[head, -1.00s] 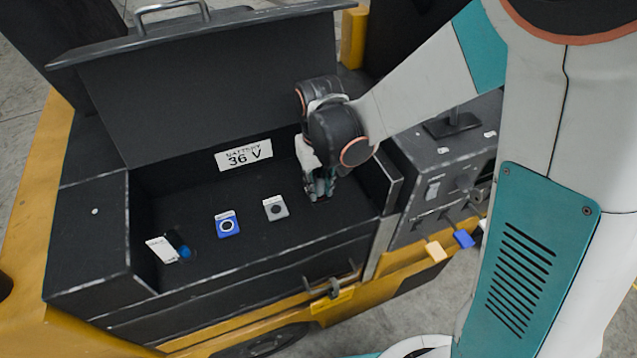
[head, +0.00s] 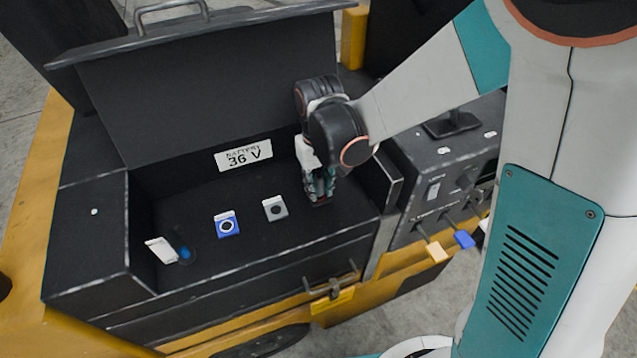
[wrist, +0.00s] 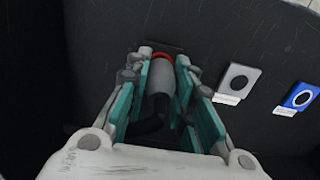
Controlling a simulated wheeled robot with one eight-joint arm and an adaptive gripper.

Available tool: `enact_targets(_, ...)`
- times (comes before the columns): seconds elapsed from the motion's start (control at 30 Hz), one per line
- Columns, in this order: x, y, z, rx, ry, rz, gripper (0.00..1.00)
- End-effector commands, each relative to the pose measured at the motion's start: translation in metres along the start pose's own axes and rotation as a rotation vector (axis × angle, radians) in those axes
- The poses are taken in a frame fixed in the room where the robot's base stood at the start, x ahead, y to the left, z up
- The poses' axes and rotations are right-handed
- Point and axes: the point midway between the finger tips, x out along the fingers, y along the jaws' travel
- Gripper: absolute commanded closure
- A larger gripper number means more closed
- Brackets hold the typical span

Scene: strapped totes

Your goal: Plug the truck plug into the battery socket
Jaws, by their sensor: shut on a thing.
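The truck plug (wrist: 161,80) is a grey cylinder with a red ring at its far end. It lies between the teal-lined fingers of my gripper (wrist: 163,62), which is shut on it. Its red end meets a dark patch on the box surface; I cannot tell whether it is seated in a socket there. In the head view my gripper (head: 321,196) points down into the right part of the open battery box, with a little red under its tips. A grey square socket plate (head: 275,208) and a blue one (head: 227,224) lie to its left, both uncovered.
The raised lid (head: 210,90) stands behind the box, above a "36 V" label (head: 244,155). A white tag (head: 161,250) and a blue round thing (head: 184,253) are at the box's left end. A panel with levers (head: 437,253) stands close on the right.

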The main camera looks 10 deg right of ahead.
Motion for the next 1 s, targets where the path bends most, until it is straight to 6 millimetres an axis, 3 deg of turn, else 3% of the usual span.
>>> enact_targets(1.0,0.006,0.0,0.0001,0.0,0.0,0.0,1.0)
